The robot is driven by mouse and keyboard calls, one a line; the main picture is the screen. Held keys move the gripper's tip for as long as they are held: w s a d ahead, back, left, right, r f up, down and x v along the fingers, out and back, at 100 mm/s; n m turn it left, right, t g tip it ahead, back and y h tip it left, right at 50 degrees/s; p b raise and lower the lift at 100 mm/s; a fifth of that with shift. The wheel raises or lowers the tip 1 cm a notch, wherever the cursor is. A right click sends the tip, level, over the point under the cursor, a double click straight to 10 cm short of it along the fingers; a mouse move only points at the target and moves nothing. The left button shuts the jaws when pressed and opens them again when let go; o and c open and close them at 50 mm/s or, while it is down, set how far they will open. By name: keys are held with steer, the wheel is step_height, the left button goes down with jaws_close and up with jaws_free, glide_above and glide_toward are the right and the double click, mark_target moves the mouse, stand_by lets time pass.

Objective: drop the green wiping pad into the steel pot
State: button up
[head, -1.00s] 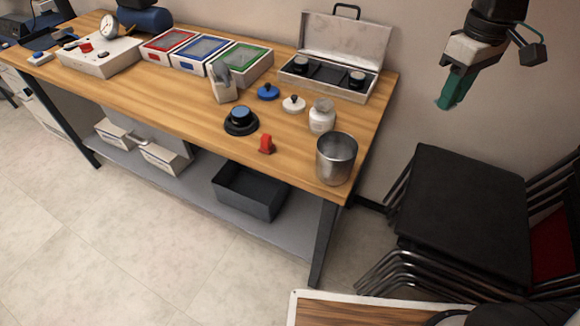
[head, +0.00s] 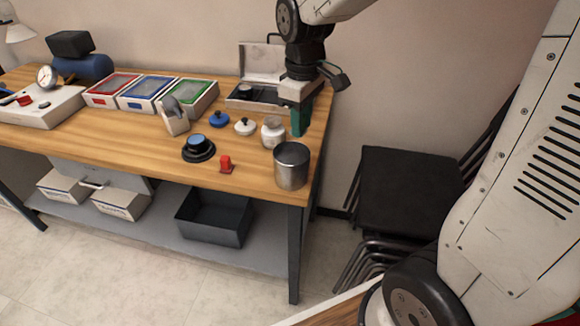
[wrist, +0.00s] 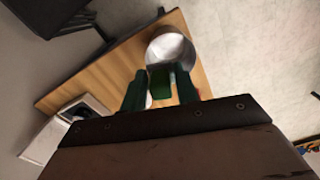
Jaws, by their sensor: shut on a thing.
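The steel pot (head: 291,168) stands upright and open-topped at the right front corner of the wooden table. It also shows in the wrist view (wrist: 170,52), just beyond my fingertips. My gripper (head: 299,128) points down above the table's right end, a little behind the pot and above its rim. Its fingers are dark green. In the wrist view, the green wiping pad (wrist: 160,84) sits between them, and my gripper is shut on it. The pad cannot be told apart from the fingers in the head view.
A white jar (head: 272,133) stands close behind the pot. A red part (head: 226,164), a black round device with a blue top (head: 198,148) and an open metal case (head: 258,92) are also on the table (head: 130,150). Stacked black chairs (head: 410,185) stand to the right.

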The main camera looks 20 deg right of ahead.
steer(key=shift+f, duration=0.5)
steer(key=o, duration=1)
step_height(320, 180, up, 8)
steer(key=shift+f, duration=0.1)
